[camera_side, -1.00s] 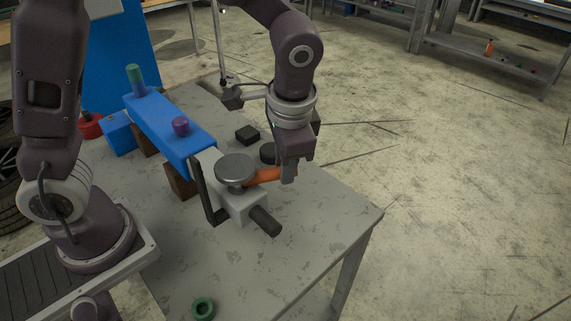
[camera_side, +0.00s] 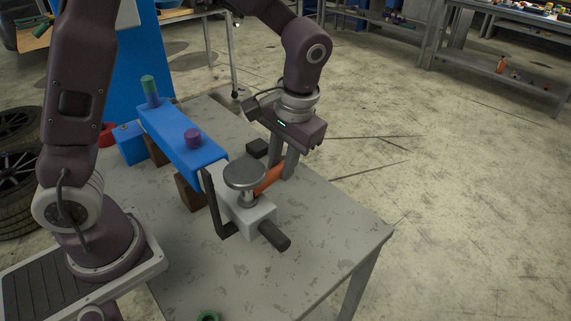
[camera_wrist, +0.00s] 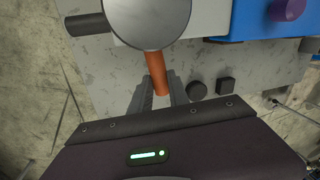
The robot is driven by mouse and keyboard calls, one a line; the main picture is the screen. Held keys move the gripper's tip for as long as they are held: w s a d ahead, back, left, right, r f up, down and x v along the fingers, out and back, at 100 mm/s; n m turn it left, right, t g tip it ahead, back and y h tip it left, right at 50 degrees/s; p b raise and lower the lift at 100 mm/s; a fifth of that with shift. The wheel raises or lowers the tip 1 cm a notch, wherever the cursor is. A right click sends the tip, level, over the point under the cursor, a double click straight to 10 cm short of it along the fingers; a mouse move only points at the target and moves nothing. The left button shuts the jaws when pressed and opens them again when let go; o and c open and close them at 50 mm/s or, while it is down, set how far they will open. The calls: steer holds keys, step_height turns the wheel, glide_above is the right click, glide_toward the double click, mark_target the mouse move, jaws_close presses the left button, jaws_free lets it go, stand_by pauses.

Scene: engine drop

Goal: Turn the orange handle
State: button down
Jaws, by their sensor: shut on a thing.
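The orange handle (camera_side: 268,181) sticks out from under a round grey metal disc (camera_side: 244,174) on a light grey block (camera_side: 247,217). My gripper (camera_side: 281,174) is at the handle's outer end, pointing down, shut on it. In the wrist view the orange handle (camera_wrist: 156,75) runs from under the disc (camera_wrist: 148,18) to between my fingers (camera_wrist: 160,97). The handle's inner end is hidden under the disc.
A blue block (camera_side: 180,140) with a purple knob (camera_side: 193,135) and a green post (camera_side: 150,90) adjoins the grey block. A black cylinder (camera_side: 274,235) juts toward the front. A small black block (camera_side: 257,147) lies behind. The table's front right (camera_side: 330,220) is clear.

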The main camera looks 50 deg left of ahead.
steer(key=shift+a+r, duration=0.1)
steer(key=shift+a, duration=0.05)
stand_by(0.3)
steer(key=c, duration=1.3)
jaws_free()
steer(key=shift+o, duration=0.2)
steer(key=v, duration=0.7)
